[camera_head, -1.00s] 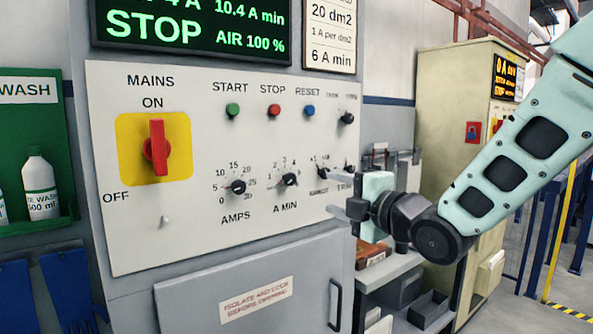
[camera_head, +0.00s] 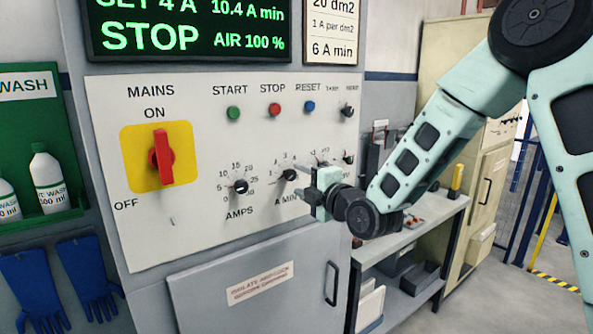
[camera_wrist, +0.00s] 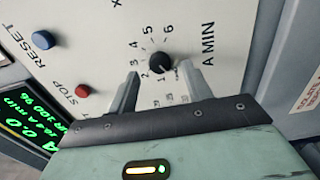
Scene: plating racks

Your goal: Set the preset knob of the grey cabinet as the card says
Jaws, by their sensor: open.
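The A MIN knob (camera_head: 289,175) is a small black dial on the white panel of the grey cabinet (camera_head: 140,240). In the wrist view the knob (camera_wrist: 161,63) has figures 1 to 6 around it; its exact setting is too small to read. My gripper (camera_wrist: 160,72) is open, with one fingertip on each side of the knob; I cannot tell whether they touch it. In the head view my gripper (camera_head: 309,188) is just right of the knob, close to the panel. The card (camera_head: 331,30) reads 20 dm2, 1 A per dm2, 6 A min.
The display (camera_head: 185,30) shows STOP, 10.4 A min and AIR 100 %. The AMPS knob (camera_head: 240,187) is to the left, and other small knobs are near my gripper. START (camera_head: 233,112), STOP (camera_head: 274,109) and RESET (camera_head: 309,106) buttons are above. The red MAINS switch (camera_head: 161,157) is at the left.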

